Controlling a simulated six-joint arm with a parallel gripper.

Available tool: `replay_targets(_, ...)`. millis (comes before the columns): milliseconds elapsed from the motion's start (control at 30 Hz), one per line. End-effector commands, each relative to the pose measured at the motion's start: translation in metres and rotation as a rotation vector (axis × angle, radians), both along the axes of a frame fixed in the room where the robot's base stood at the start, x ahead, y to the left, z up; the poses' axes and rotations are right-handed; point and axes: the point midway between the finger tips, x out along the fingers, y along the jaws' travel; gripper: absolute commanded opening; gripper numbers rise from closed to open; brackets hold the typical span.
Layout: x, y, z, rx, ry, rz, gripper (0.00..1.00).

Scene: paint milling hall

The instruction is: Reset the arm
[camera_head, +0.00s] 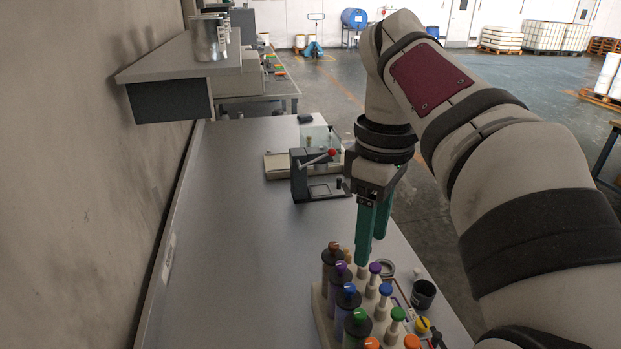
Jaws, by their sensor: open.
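My gripper (374,232) points downward with its long green fingers a little above the far end of a bottle rack. The fingers look apart, with nothing visible between them. My arm comes in from the right and bends down to the gripper. The rack (318,302) is pale and holds several dark bottles with coloured caps, among them a purple-capped bottle (338,287) and a blue-capped one (347,307). A second row has smaller coloured tops, including a purple one (374,272). The fingertips overlap the rack's far end in the picture, and I cannot tell the exact gap.
A grey lever press (318,176) with a red knob stands on the bench beyond the gripper. A dark cup (423,294) stands right of the rack. A shelf (180,65) with a metal can (208,40) juts from the left wall. The bench's left half (240,230) is clear.

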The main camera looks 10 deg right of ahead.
Motion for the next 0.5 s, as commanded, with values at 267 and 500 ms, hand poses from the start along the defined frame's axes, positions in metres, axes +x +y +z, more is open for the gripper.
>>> replay_targets(267, -0.080, 0.046, -0.063, 0.053, 0.032, -0.484, 0.58)
replay_targets(500, -0.180, 0.089, -0.163, 0.122, 0.103, -1.154, 0.58)
